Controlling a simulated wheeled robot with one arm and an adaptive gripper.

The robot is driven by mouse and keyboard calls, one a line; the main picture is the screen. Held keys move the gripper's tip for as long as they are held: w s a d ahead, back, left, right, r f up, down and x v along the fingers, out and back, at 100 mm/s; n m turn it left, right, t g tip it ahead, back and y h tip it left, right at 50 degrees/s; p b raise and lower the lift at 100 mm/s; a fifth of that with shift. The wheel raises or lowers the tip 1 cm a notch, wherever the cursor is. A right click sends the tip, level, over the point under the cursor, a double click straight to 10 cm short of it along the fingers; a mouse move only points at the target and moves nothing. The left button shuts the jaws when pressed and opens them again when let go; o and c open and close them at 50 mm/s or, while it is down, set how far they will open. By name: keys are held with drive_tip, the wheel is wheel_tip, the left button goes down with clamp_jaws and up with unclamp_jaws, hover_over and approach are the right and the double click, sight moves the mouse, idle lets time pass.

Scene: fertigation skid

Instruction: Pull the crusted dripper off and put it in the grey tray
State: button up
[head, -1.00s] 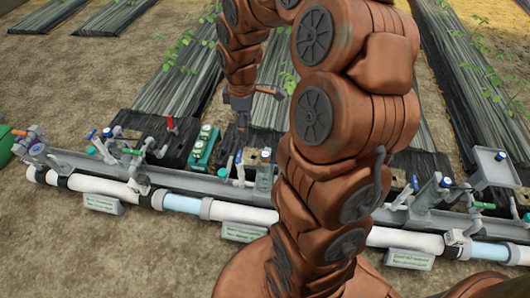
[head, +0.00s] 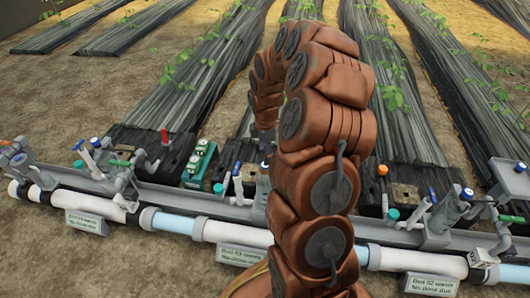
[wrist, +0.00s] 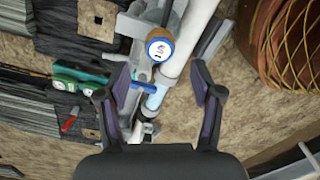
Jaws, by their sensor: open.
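My gripper (wrist: 161,78) is open in the wrist view, with two dark fingers apart and nothing held between them. It points down over the pipe and fittings. In the head view my own arm hides the gripper. I cannot make out a crusted dripper for certain; an orange-topped fitting (head: 382,170) stands right of my arm, too small to tell its surface. A grey tray (head: 508,178) stands raised at the far right of the head view, well to the right of my arm.
A grey rail (head: 75,178) and white pipe (head: 180,222) run across, with several valves. A green device (head: 198,163) sits left of my arm and shows in the wrist view (wrist: 75,82). A blue-rimmed round gauge (wrist: 159,50) lies just beyond the fingers. Labels (head: 87,222) line the front.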

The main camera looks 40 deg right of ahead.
wheel_tip(320, 180, down, 7)
drive_tip(key=shift+r+b, duration=0.1)
drive_tip(key=shift+b, duration=1.15)
clamp_jaws()
drive_tip(key=shift+r, duration=0.15)
drive_tip(key=shift+r+p, duration=1.4)
drive_tip(key=shift+r+p, duration=2.15)
drive_tip(key=shift+r, duration=0.95)
